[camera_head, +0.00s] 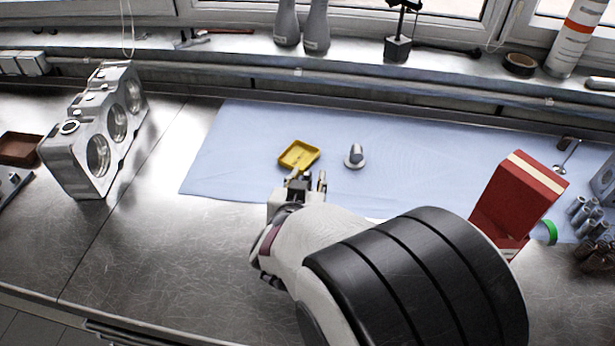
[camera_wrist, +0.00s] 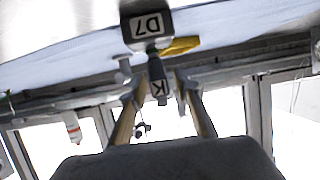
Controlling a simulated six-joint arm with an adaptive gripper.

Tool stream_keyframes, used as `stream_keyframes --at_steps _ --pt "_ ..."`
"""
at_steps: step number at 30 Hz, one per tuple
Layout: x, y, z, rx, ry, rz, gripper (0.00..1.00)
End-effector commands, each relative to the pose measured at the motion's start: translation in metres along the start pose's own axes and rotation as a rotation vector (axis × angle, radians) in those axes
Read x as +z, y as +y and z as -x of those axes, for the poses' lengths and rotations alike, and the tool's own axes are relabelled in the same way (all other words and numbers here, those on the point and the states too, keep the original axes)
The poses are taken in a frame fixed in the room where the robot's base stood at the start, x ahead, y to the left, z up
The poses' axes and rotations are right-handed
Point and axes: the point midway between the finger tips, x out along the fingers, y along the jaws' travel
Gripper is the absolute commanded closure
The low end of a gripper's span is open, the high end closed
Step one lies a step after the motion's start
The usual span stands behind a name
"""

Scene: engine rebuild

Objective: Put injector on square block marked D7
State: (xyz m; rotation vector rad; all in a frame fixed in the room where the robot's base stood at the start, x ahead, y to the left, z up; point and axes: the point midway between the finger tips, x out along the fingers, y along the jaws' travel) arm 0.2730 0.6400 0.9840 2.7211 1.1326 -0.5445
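The square block marked D7 (camera_wrist: 133,38) is dark grey with a white label, at the top of the wrist view. A dark part with a K label (camera_wrist: 158,88), which looks like the injector, has a narrow stem end at the block's edge. I cannot tell whether it rests on the block. My gripper (camera_wrist: 160,82) has its two gold fingers apart, one on each side of this part, with gaps showing. In the head view my gripper (camera_head: 307,181) is low over the bench, with a small dark piece between the fingers; the D7 label is hidden there.
A yellow tray (camera_head: 299,155) lies on the blue mat (camera_head: 230,160) just beyond my gripper. A grey flanged part (camera_head: 355,156) stands to its right. A red box (camera_head: 517,195) is at right, an engine block (camera_head: 95,135) at left. The mat's middle right is clear.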

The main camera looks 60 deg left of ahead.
Motion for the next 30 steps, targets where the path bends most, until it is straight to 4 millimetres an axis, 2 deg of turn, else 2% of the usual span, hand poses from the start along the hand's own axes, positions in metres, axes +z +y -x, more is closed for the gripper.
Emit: stream_keyframes --at_steps 10,14,20,30 --pt "-0.004 0.000 0.002 0.000 0.001 -0.001 0.69" --pt "-0.004 0.000 0.009 -0.001 0.000 -0.001 0.69" --pt "-0.003 -0.001 0.030 -0.002 0.000 0.000 0.69" --pt "-0.003 -0.001 0.075 -0.003 0.001 -0.001 0.69"
